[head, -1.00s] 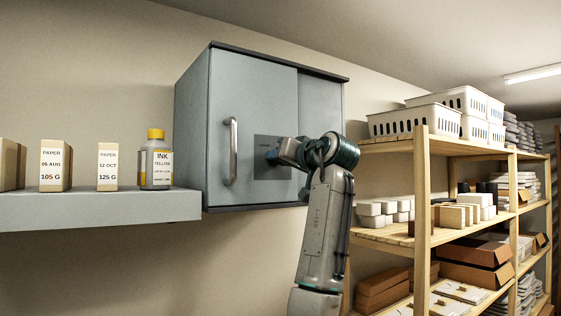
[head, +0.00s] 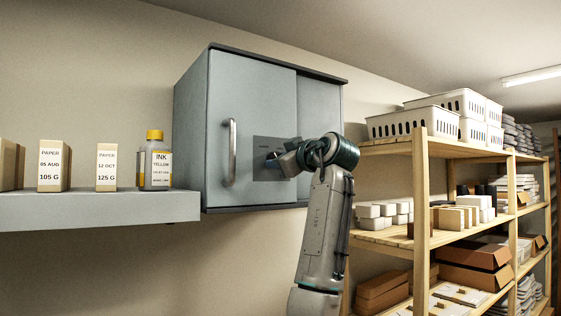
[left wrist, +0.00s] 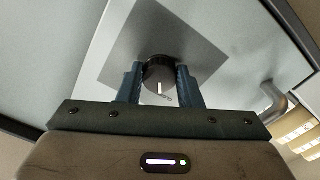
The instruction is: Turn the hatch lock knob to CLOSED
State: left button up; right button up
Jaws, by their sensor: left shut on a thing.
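The hatch lock knob (left wrist: 159,74) is dark and round, with a short white mark on its face. It sits on a grey square plate, which shows in the left wrist view (left wrist: 205,55) and in the head view (head: 262,144). My left gripper (left wrist: 160,84) is shut on the knob, one finger on each side. In the head view my left gripper (head: 273,158) is at the plate and the knob is largely hidden behind it. Small lettering by the knob is too small to read surely. My right gripper is not in view.
The plate is on a grey wall cabinet (head: 252,95) with a vertical metal handle (head: 231,152). An ink bottle (head: 155,163) and paper boxes (head: 54,166) stand on the shelf (head: 95,207) at left. A wooden rack (head: 421,200) stands close to my arm at right.

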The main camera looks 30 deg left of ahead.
pick_arm(q)
jog(key=shift+n, duration=0.6)
jog(key=o, duration=1)
jog(key=b+v, duration=0.4)
jog(key=v, duration=0.6)
jog(key=shift+s+d, duration=0.2)
jog(key=shift+d, duration=0.15)
